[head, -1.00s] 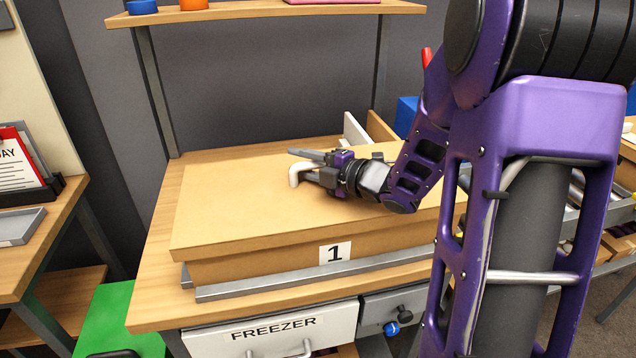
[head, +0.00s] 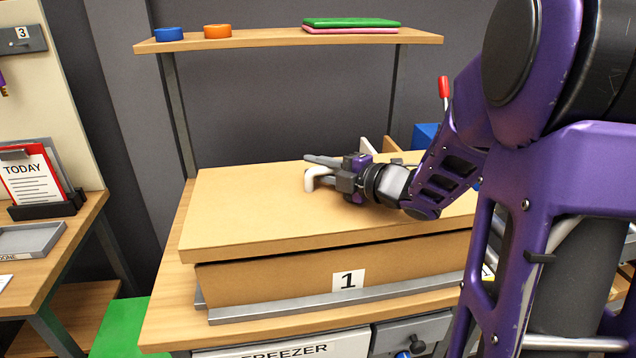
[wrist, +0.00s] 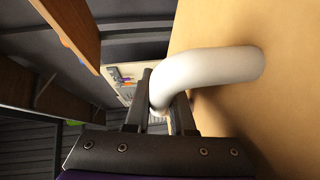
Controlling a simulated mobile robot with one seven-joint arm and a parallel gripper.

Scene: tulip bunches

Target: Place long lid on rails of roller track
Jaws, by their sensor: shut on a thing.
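The long tan lid (head: 250,220) lies over a long cardboard box (head: 290,278) marked 1. A dark gap shows under the lid's front edge, widest toward the right, so the lid appears slightly raised. My gripper (head: 326,172) is shut on the lid's white bent handle (head: 312,178). In the wrist view, the handle (wrist: 215,75) passes between my fingers (wrist: 163,103) and meets the lid's tan face (wrist: 285,80). A grey metal rail (head: 330,299) runs along the box's front foot. My arm hides the right end of the lid and box.
The box stands on a wooden bench (head: 165,320) with a freezer drawer (head: 290,348) below. A side table with a TODAY board (head: 25,175) stands left.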

